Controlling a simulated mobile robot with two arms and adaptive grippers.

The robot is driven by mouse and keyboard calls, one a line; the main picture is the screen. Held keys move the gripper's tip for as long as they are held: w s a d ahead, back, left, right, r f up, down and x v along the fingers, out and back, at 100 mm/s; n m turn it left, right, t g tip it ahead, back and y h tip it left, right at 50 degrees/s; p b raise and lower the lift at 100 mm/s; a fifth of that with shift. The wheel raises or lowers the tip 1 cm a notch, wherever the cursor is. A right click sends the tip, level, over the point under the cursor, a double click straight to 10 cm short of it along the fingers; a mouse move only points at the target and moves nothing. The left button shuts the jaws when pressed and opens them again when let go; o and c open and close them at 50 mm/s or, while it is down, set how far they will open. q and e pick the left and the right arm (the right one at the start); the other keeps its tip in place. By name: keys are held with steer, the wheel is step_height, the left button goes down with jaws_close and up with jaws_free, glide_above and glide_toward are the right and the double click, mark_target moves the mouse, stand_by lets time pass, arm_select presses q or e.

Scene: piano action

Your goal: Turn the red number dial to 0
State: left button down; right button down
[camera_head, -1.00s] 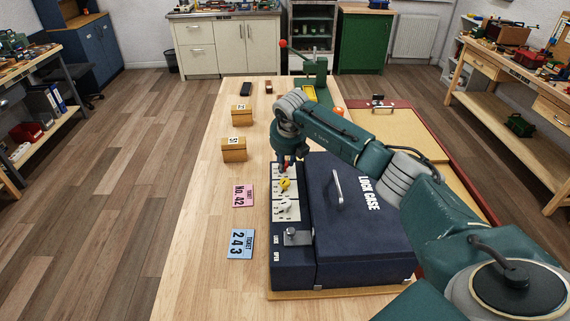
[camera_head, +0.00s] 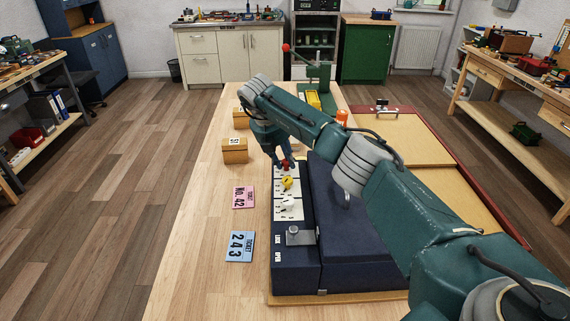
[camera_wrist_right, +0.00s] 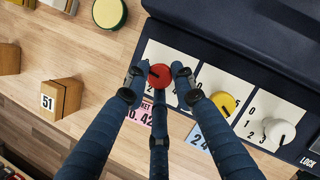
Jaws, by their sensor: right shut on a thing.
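The red number dial (camera_wrist_right: 158,76) sits on a white number plate at the far end of the lock case (camera_head: 342,235). A dark pointer mark on it points toward the upper left in the wrist view. My right gripper (camera_wrist_right: 158,74) is shut on the red dial, with fingers on its left and right sides and a third below it. In the head view, my right gripper (camera_head: 281,161) reaches the dial (camera_head: 286,164) from above. The plate's numbers are mostly hidden by the fingers. My left gripper is not in view.
A yellow dial (camera_head: 287,183) and a white dial (camera_head: 288,204) sit nearer on the same case, beside a metal latch (camera_head: 298,235). Pink (camera_head: 243,197) and blue (camera_head: 240,246) tickets and a wooden block marked 51 (camera_head: 235,151) lie to the left. The table's left front is clear.

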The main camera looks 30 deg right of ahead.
steer(key=shift+w+d+r+m, duration=0.1)
steer(key=shift+w+r+m, duration=0.15)
steer(key=shift+m, duration=0.45)
steer(key=c, duration=1.6)
jaws_free()
steer(key=shift+o, duration=0.8)
steer(key=shift+s+b, duration=0.15)
steer(key=shift+b, duration=0.15)
steer(key=v, duration=1.2)
steer(key=shift+w, duration=0.2)
steer(key=shift+f, duration=0.1)
